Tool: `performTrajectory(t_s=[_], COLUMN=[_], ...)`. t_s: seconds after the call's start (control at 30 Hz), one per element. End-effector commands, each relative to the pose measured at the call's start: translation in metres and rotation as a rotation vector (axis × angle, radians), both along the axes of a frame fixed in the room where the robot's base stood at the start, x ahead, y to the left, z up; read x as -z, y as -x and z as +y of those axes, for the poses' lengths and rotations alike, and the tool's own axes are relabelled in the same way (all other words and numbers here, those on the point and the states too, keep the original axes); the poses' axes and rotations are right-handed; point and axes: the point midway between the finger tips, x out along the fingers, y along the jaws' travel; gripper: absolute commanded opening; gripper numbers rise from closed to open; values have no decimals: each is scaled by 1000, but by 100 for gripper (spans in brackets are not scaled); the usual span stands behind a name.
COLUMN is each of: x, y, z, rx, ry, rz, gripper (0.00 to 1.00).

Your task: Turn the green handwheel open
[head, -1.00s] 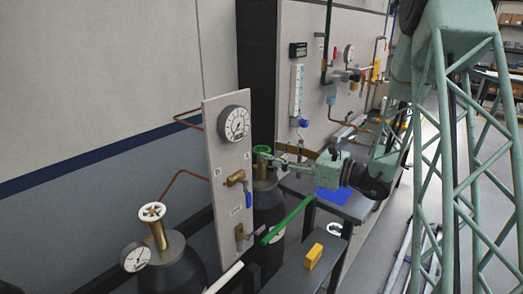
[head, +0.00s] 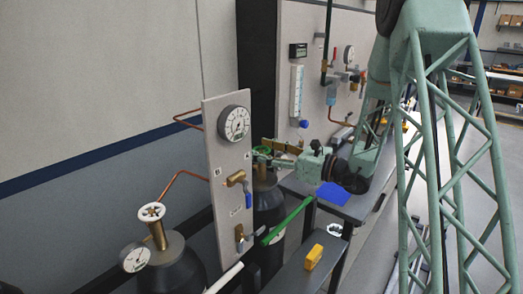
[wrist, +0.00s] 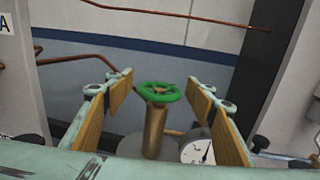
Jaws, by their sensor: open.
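The green handwheel (wrist: 158,94) sits on top of a brass valve stem (wrist: 155,130) in the wrist view. In the head view the handwheel (head: 263,150) shows small behind the right edge of the gauge panel, partly hidden by my gripper. My gripper (wrist: 162,90) is open, with one wood-coloured finger pad to each side of the wheel. Clear gaps show between the wheel and both pads in the wrist view. In the head view my gripper (head: 270,154) reaches in from the right, its tips close to the wheel.
A panel (head: 222,165) with a pressure gauge (head: 234,123) and brass valves stands left of my gripper. A second cylinder with a white handwheel (head: 152,211) stands at front left. A green bar (head: 287,221) and a yellow block (head: 314,257) lie below. Another dial (wrist: 197,152) is near the stem.

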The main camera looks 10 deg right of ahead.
Motion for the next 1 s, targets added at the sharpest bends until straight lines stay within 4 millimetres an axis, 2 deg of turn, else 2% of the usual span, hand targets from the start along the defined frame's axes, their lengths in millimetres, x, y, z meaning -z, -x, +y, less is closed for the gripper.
performTrajectory(t_s=[0.07,0.37,1.0], x=[0,0,-1], y=[0,0,-1], z=[0,0,-1], rx=[0,0,-130], ry=[0,0,0], rz=[0,0,-1], gripper=[50,26,25])
